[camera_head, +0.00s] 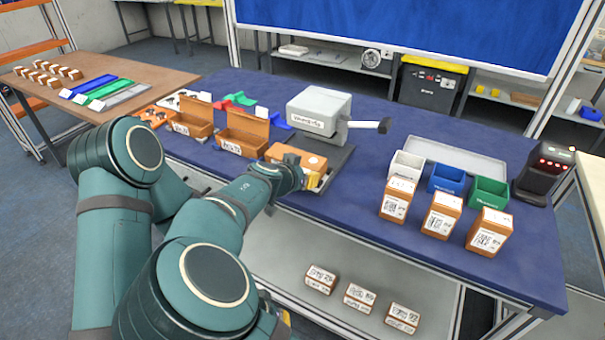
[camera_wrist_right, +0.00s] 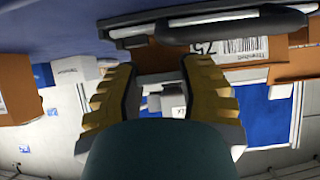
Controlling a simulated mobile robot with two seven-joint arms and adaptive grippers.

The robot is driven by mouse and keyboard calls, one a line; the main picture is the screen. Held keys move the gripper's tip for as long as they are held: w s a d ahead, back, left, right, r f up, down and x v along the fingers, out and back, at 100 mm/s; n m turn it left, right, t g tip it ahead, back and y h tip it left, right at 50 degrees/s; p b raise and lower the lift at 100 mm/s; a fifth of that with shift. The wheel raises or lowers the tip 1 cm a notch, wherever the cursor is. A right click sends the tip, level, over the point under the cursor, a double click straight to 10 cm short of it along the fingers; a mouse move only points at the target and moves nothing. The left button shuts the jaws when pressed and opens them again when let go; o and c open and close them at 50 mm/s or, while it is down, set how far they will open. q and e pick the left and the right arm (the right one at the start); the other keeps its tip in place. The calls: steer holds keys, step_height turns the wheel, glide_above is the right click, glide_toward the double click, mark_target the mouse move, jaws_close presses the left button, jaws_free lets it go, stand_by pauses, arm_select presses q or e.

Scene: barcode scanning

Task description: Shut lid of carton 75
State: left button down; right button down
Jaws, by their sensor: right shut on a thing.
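Carton 75 (camera_head: 292,155) is a small orange-brown box at the right end of a row of cartons on the blue table. Its lid appears lowered over the top in the head view; whether it is fully down I cannot tell. Its white label with 75 (camera_wrist_right: 228,48) shows in the right wrist view. My right gripper (camera_head: 305,182) is at the carton's near side, its yellow fingers (camera_wrist_right: 162,75) held apart and shut on the carton; the contact itself is partly hidden. My left gripper is not in view.
Two cartons (camera_head: 194,118) and (camera_head: 244,132) with raised lids stand to the left. A grey device with a dark handle (camera_head: 318,108) stands behind. White, blue and green bins (camera_head: 446,178) and several labelled cartons (camera_head: 436,220) are on the right. Blue table (camera_head: 370,215) is clear between.

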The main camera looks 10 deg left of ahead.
steer(key=shift+s+f, duration=0.15)
steer(key=shift+f, duration=0.3)
steer(key=c, duration=0.7)
jaws_free()
steer(key=shift+c, duration=0.2)
steer(key=shift+o, duration=1.4)
steer(key=shift+r, duration=0.1)
steer(key=shift+s+a+r, duration=0.2)
steer(key=shift+s+r, duration=0.05)
steer(key=shift+r, duration=0.05)
steer(key=v, duration=0.6)
steer(key=shift+s, duration=0.3)
steer(key=shift+a+f, duration=0.1)
steer(key=shift+a, duration=0.05)
